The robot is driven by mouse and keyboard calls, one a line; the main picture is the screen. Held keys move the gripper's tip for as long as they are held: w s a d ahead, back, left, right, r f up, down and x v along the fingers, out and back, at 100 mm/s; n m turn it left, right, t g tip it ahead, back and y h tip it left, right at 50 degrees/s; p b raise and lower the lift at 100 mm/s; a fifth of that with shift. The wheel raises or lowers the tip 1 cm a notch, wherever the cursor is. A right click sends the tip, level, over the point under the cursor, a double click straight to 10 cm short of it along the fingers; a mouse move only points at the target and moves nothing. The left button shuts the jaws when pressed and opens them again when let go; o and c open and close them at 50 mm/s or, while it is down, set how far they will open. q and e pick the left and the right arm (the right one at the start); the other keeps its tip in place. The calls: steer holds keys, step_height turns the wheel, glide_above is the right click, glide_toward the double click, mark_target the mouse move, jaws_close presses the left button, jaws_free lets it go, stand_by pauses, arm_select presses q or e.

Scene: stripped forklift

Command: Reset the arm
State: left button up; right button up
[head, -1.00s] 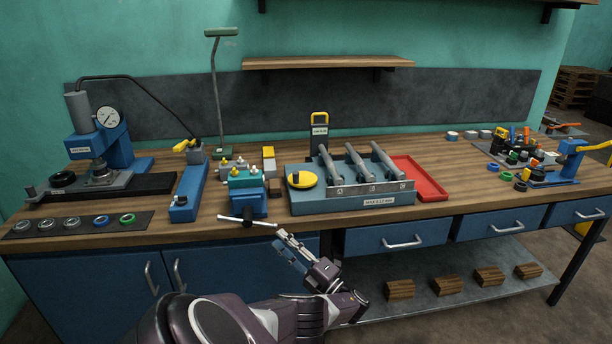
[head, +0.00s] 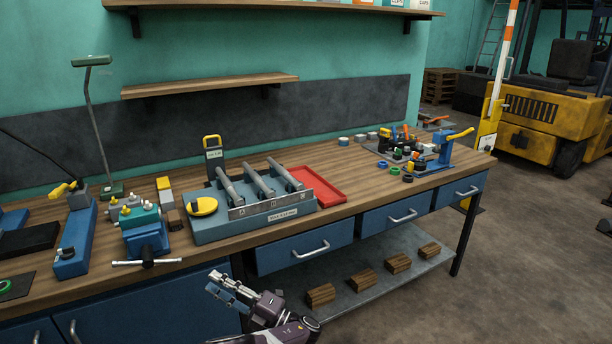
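My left gripper (head: 228,288) shows in the head view at the lower middle, in front of the blue cupboard doors and below the bench's front edge. Its fingers point up and to the left. They look apart with nothing between them. It touches nothing that I can see. Part of my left arm (head: 285,328) shows at the bottom edge, and the rest is out of the picture. My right gripper and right arm are not in view.
The wooden bench (head: 352,206) runs across, holding a blue vise (head: 146,238), a grey fixture with cylinders (head: 255,218) and a red tray (head: 318,188). Wooden blocks (head: 358,282) lie on the lower shelf. A yellow forklift (head: 535,120) stands right, beyond open floor.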

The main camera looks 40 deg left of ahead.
arm_select(q)
steer(key=s+d+f+n+t+h, duration=0.25)
steer(key=s+f, duration=0.25)
steer(key=f, duration=0.7)
steer(key=s+d+f+n+t+h, duration=0.1)
steer(key=s+d+f+n+h, duration=0.25)
steer(key=f, duration=0.95)
steer(key=s+d+f+n+t+h, duration=0.2)
steer(key=s+d+f+h, duration=0.25)
steer(key=f, duration=0.75)
steer(key=s+d+f+n+t+h, duration=0.1)
steer(key=s+d+f+n+h, duration=0.4)
steer(key=s+d+f+n, duration=0.2)
steer(key=s+d+f+n+t+h, duration=0.2)
steer(key=s+d+f+n+h, duration=0.3)
steer(key=s+d+f+n, duration=0.3)
steer(key=s+d+n, duration=0.4)
steer(key=d+n, duration=0.3)
steer(key=d, duration=0.3)
steer(key=shift+s+d+n, duration=0.3)
